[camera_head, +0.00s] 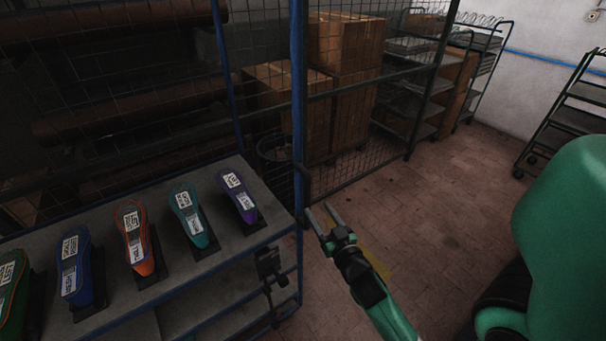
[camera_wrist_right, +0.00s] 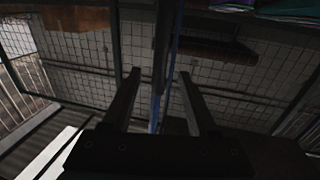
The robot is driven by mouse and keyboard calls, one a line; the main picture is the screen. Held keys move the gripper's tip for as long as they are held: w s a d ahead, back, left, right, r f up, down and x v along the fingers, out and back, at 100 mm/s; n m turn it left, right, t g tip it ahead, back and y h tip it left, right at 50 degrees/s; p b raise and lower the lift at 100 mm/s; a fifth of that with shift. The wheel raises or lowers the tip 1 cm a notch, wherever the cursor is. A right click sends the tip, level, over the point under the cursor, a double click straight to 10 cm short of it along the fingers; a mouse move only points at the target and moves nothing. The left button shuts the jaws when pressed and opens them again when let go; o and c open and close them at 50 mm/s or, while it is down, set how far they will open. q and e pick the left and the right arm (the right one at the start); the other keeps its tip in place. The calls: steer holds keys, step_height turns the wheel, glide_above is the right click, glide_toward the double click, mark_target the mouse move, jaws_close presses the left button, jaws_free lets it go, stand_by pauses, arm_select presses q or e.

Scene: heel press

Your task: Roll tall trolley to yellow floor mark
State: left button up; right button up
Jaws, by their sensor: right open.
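A tall blue-framed trolley (camera_head: 298,90) with a mesh back and a grey shelf stands at the left; a dark handle sits on its near post. I cannot tell for sure that this is the trolley the task names. My right gripper (camera_head: 322,210) is open and empty, just right of that post and below the handle. In the right wrist view, a blue post shows beyond and between the open fingers (camera_wrist_right: 160,75); contact cannot be told. A yellow floor mark (camera_head: 378,264) shows in part beside my right gripper, partly hidden by it. My left gripper is out of view.
Several coloured shoe forms, one of them orange (camera_head: 136,240), stand on the trolley's shelf. Cardboard boxes (camera_head: 345,45) and a mesh partition are behind. Dark wheeled racks (camera_head: 575,112) stand at the far right. The brick floor (camera_head: 440,190) between is clear.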

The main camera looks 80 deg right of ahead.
steer(key=p+x, duration=0.1)
steer(key=x, duration=1)
steer(key=shift+w+d, duration=0.2)
steer(key=shift+w, duration=0.1)
steer(key=shift+f, duration=0.1)
jaws_close()
stand_by(0.8)
